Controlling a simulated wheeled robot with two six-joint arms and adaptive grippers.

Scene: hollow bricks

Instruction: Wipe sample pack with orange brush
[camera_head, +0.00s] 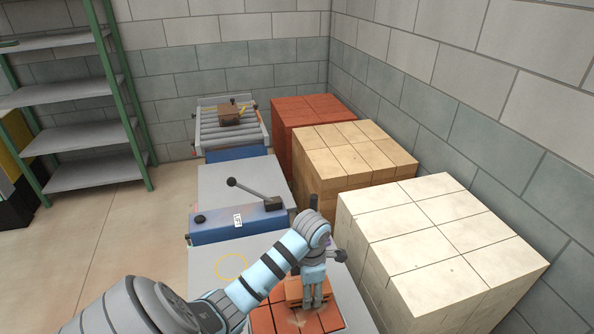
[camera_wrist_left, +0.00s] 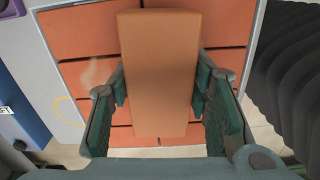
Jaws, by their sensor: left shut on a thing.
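My left gripper (camera_head: 312,292) points down over the near table in the head view. In the left wrist view, my left gripper (camera_wrist_left: 160,88) is shut on a long orange-brown block, seemingly the orange brush (camera_wrist_left: 158,45), with one finger on each side. The brush (camera_head: 293,288) partly shows beside the fingers in the head view. Its underside is hidden, so I cannot tell whether it touches the bricks. The sample pack (camera_head: 263,321) of red-orange bricks lies below; it also fills the wrist view (camera_wrist_left: 80,30). A pale dusty patch (camera_wrist_left: 96,72) shows on it. My right gripper is not in view.
White (camera_head: 440,230), tan (camera_head: 355,150) and red (camera_head: 310,110) brick stacks stand close on the right. A blue machine (camera_head: 215,228) with a lever (camera_head: 255,193) stands behind the table. A roller conveyor (camera_head: 210,135) is farther back, green-framed shelves (camera_head: 85,125) at left.

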